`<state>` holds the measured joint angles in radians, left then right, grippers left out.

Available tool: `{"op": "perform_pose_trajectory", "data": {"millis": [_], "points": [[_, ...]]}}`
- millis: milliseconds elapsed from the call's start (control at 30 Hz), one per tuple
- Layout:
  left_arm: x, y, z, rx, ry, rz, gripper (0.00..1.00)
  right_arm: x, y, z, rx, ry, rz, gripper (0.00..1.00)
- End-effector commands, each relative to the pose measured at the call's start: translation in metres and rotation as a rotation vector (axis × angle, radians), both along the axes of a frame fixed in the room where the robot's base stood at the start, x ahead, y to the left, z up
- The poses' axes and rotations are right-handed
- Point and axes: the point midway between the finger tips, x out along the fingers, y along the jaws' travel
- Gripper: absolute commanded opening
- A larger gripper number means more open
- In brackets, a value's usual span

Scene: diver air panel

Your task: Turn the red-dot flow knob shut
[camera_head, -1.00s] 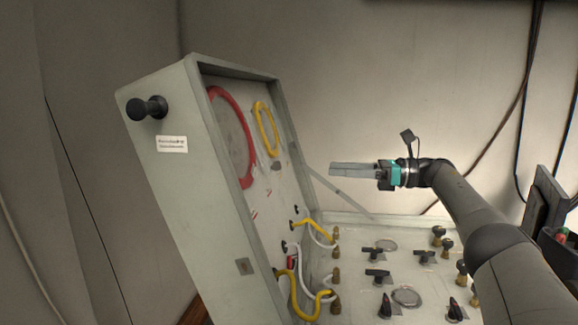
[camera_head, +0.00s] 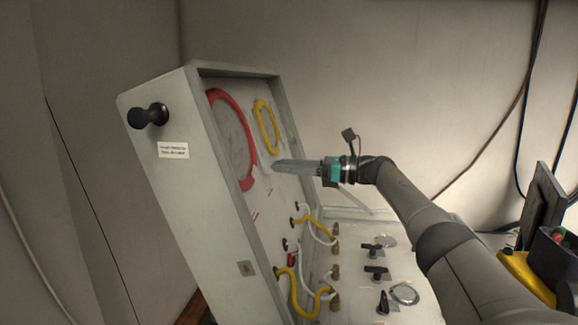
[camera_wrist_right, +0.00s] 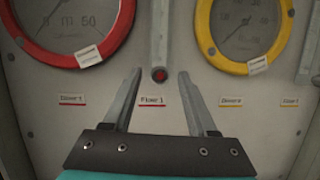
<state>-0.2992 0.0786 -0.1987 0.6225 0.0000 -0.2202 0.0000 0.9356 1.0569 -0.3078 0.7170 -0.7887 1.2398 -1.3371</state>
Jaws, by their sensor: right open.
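The red-dot knob (camera_wrist_right: 159,74) is a small dark round knob with a red centre, at the foot of a vertical grey tube (camera_wrist_right: 159,35) on the upright panel (camera_wrist_right: 205,85). A red-edged label sits just below it. In the right wrist view, my right gripper (camera_wrist_right: 157,82) is open, with its fingertips on either side of the knob and a gap to each. I cannot tell how deep the fingers reach. In the head view, the right gripper (camera_head: 277,164) points left at the panel face; the knob cannot be made out there. My left gripper is not in view.
A red-ringed gauge (camera_wrist_right: 70,25) and a yellow-ringed gauge (camera_wrist_right: 244,30) flank the tube. Yellow hoses (camera_head: 303,290) and white hoses join the panel's lower part to the flat deck (camera_head: 350,295), which carries black valve handles (camera_head: 376,273). The lid's frame rises around the panel.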

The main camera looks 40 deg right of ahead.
Motion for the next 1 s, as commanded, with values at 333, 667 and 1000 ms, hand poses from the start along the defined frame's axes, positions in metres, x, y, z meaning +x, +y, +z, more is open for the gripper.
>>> {"op": "perform_pose_trajectory", "data": {"millis": [333,667,1000], "points": [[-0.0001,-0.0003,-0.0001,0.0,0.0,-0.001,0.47,-0.0004,-0.0004,0.0002,0.0,0.0,0.0,0.22],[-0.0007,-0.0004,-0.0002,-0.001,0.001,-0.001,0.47,-0.0005,-0.0005,0.0002,0.0,0.0,0.0,0.0],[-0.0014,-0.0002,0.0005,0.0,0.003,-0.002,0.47,-0.0008,-0.0006,0.0001,0.014,0.012,-0.007,0.0]]}}
